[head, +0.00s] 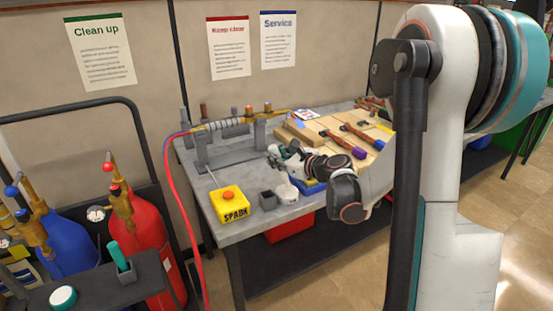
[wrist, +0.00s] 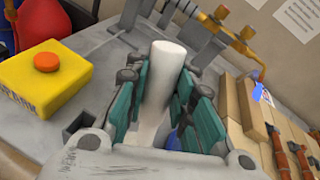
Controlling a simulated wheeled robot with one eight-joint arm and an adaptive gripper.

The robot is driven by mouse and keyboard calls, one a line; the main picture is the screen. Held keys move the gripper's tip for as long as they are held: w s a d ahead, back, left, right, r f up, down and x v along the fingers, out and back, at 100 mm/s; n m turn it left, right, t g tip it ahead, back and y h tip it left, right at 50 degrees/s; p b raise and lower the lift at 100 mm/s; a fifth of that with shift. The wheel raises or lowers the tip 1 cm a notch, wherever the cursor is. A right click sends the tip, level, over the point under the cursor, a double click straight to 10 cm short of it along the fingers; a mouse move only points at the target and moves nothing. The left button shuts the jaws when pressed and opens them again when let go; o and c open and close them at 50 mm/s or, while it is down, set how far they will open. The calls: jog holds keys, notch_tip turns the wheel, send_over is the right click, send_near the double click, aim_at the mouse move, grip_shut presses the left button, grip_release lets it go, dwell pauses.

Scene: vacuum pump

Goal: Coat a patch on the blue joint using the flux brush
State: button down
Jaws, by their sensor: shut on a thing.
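My gripper (wrist: 165,95) has its teal fingers closed around a white cylinder (wrist: 168,62), held over the workbench. I cannot tell from its shape whether it is the flux brush; its lower end is hidden by the gripper. A brass pipe (wrist: 236,40) runs over the clamp stand behind the gripper. The gripper does not touch the pipe.
A yellow SPARK box (head: 231,205), a small grey holder (head: 268,200) and a white pot (head: 287,193) stand on the bench (head: 240,230). Wooden blocks and tools lie at the right. A cart with red (head: 150,235) and blue cylinders stands left. A red hose hangs between.

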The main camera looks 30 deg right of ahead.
jog(key=shift+r+p, duration=1.5)
jog(key=shift+r, duration=0.95)
